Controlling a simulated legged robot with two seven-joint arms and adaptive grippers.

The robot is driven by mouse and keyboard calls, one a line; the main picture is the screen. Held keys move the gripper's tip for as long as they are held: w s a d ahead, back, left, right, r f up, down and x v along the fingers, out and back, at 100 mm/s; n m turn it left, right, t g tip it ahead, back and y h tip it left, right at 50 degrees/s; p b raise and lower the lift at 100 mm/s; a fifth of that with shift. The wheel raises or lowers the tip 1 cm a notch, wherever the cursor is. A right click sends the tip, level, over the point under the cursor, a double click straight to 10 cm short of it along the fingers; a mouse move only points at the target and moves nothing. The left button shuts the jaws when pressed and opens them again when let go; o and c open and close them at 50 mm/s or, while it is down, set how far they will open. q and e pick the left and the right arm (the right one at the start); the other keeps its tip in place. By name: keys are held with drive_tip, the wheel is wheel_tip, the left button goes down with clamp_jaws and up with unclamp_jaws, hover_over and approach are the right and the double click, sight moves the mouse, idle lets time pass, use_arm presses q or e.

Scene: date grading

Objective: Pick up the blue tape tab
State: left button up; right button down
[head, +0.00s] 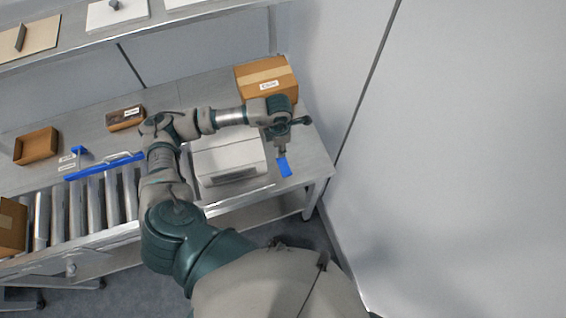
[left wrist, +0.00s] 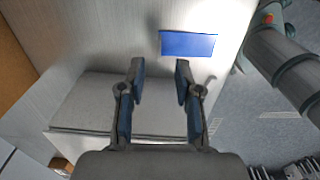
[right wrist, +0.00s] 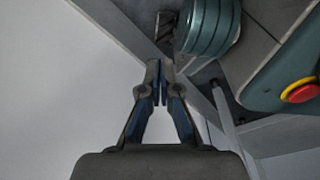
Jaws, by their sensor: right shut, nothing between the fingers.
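The blue tape tab (head: 284,167) lies near the right end of the metal table, right of the white box-shaped device. In the left wrist view the tab (left wrist: 188,45) is a flat blue rectangle just beyond my left fingertips, a little to the right. My left gripper (left wrist: 160,70) is open, with nothing between its fingers. In the head view my left gripper (head: 279,146) is right above the tab in the picture; whether it touches cannot be told. My right gripper (right wrist: 159,68) shows only in the right wrist view, shut and empty.
The white device (head: 228,162) stands beside the left gripper, and a taped cardboard box (head: 267,76) stands behind it. A roller conveyor (head: 75,215), a blue bar (head: 103,166) and brown trays (head: 36,146) are at left. A pale wall (head: 470,150) fills the right.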

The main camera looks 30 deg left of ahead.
sight(284, 165)
use_arm(q)
drive_tip(key=f, duration=0.4)
drive_tip(key=shift+w+d, duration=0.2)
drive_tip(key=shift+w, duration=0.15)
drive_tip(key=shift+f, duration=0.5)
use_arm(e)
drive_tip(key=shift+s+d+f, duration=0.1)
drive_tip(key=shift+s+f, duration=0.05)
drive_tip(key=shift+s, duration=0.35)
use_arm(q)
clamp_jaws()
use_arm(e)
drive_tip(key=shift+w, duration=0.15)
use_arm(q)
drive_tip(key=shift+r, duration=0.1)
